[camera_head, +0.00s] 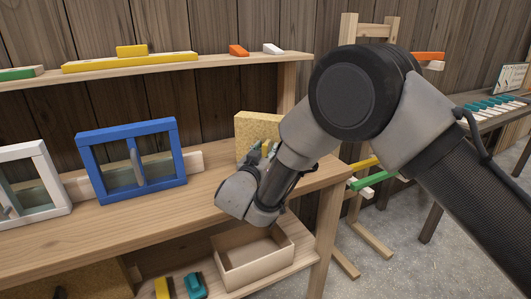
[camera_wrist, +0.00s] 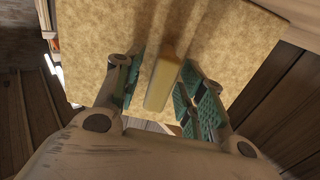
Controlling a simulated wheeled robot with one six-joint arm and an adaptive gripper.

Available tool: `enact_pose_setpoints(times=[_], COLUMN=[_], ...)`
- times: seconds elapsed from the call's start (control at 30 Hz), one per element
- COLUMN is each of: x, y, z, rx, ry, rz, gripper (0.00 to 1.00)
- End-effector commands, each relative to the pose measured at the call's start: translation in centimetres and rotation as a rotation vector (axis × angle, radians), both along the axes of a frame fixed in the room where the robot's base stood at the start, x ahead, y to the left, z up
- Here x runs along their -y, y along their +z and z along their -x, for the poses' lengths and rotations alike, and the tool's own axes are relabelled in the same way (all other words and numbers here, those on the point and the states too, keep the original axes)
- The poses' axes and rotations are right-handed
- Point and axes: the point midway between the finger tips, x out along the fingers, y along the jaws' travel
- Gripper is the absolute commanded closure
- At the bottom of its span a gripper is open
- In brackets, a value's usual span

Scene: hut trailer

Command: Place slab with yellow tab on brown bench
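The slab (camera_head: 257,127) is a speckled tan board. It stands upright at the right end of the wooden bench (camera_head: 140,233), behind my gripper; its lower part is hidden in the head view. In the wrist view the slab (camera_wrist: 95,35) fills the upper middle, and its yellow tab (camera_wrist: 163,78) sticks out toward my palm. My gripper (camera_head: 263,152) is open, with teal finger pads on either side of the tab in the wrist view (camera_wrist: 164,75). A gap shows left of the tab; contact on the right is hard to tell. Whether this is the task's brown bench is unclear.
A blue frame (camera_head: 132,160) and a white frame (camera_head: 30,187) stand on the bench to the left. A shelf (camera_head: 215,62) with coloured blocks runs above. An open wooden box (camera_head: 253,257) is below. A rack (camera_head: 348,205) with coloured bars stands right.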

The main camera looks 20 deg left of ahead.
Motion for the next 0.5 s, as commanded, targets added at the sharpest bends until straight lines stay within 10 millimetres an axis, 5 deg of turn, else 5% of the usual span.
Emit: enact_pose_setpoints(times=[0.27, 0.5], x=[0.0, 0.3], y=[0.3, 0.3], z=[0.8, 5.9], rx=[0.000, 0.000], ry=[0.002, 0.005], rz=[0.001, 0.001], gripper=[0.60, 0.60])
